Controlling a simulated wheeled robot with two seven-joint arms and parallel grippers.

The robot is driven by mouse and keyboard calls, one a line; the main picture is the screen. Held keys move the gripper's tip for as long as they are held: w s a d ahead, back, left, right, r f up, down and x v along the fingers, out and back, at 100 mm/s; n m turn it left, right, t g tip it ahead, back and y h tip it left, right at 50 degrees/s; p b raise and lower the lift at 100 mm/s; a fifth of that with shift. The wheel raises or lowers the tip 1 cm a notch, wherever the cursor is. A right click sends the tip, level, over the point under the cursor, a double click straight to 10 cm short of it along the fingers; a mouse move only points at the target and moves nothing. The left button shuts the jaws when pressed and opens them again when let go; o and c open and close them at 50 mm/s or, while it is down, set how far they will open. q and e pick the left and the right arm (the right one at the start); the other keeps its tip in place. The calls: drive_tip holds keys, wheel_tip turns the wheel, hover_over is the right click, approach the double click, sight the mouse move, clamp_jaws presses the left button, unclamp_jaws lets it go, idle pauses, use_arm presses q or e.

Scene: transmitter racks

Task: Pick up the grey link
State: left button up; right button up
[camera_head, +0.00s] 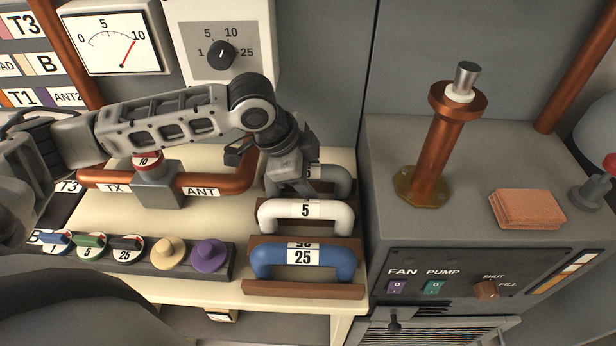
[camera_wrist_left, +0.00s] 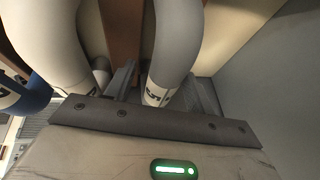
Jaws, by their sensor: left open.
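The grey link (camera_head: 336,181) is a handle-shaped bar at the back of a row of links, partly hidden by my left gripper. My left gripper (camera_head: 290,185) is over its left part, pointing down. In the left wrist view, the open fingers (camera_wrist_left: 165,92) stand on either side of the grey link (camera_wrist_left: 176,35), whose numbered label shows between them. I cannot tell whether either finger touches it. The white link (camera_head: 280,214), labelled 5, lies just in front and shows in the left wrist view (camera_wrist_left: 50,40). My right gripper is not in view.
The blue link (camera_head: 304,262), labelled 25, is nearest the front edge. A copper TX-ANT pipe (camera_head: 213,184) lies left of the links. Several plugs and knobs, including a purple knob (camera_head: 208,254), line the front. A grey cabinet (camera_head: 400,160) stands close on the right.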

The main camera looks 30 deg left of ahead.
use_arm(q)
clamp_jaws()
